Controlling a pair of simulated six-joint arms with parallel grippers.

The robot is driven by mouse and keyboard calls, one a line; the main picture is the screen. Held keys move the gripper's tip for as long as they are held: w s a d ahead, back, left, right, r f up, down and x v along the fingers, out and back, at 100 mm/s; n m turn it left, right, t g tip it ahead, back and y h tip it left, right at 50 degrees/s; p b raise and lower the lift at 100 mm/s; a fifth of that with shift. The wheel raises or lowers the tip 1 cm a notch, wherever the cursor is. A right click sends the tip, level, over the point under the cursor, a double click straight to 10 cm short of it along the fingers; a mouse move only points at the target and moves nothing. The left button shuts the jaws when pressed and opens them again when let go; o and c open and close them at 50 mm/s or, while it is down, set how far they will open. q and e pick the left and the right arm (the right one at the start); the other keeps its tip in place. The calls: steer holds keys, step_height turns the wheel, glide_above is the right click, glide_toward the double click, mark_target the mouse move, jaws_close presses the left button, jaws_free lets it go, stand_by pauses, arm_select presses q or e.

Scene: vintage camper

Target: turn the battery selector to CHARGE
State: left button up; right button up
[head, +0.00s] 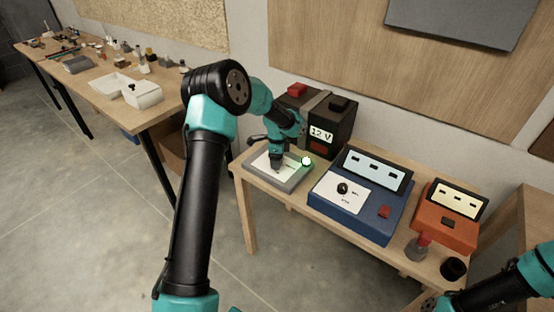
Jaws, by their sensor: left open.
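A low grey box with a white top plate (262,160) stands at the left end of the small wooden table, in front of the 12 V battery. A green light (306,161) glows at its right corner. My left gripper (277,169) is open and points down over the white plate. It covers the plate's middle, so any knob there and its setting are hidden. I cannot tell whether the fingers touch anything. A blue unit (383,214) beside it has a black knob (343,188) on a white plate, with labels too small to read. My right gripper is out of the picture.
The black 12 V battery (336,113) stands close behind the grey box. A cluttered workbench (158,112) stands at the left.

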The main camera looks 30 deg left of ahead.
arm_select(q)
steer(key=shift+c, duration=0.2)
steer(key=c, duration=0.9)
steer(key=shift+n, duration=0.4)
steer(key=n, duration=0.5)
steer(key=shift+a+n, duration=0.1)
steer(key=shift+n, duration=0.3)
steer(key=n, duration=0.3)
steer(key=shift+n+t, duration=0.3)
steer(key=shift+n, duration=1.9)
